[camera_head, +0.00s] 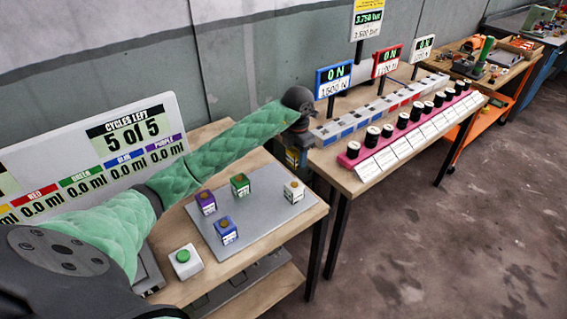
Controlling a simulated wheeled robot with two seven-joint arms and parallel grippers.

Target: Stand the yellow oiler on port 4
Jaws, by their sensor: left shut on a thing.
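My left arm reaches across the near table, and its gripper (296,143) points down at the gap between the two tables. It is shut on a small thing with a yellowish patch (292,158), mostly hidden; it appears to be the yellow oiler. No yellow oiler stands on the grey mat (262,203). The pale strip (375,107) with blue-and-white and red-and-white squares runs along the far table, just right of the gripper. Its port numbers are too small to read, so I cannot tell which is port 4. My right gripper is not in view.
Purple (205,202), green (240,184), blue (225,230) and white (293,191) oilers stand on the mat. A green button (183,256) is at the near edge.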

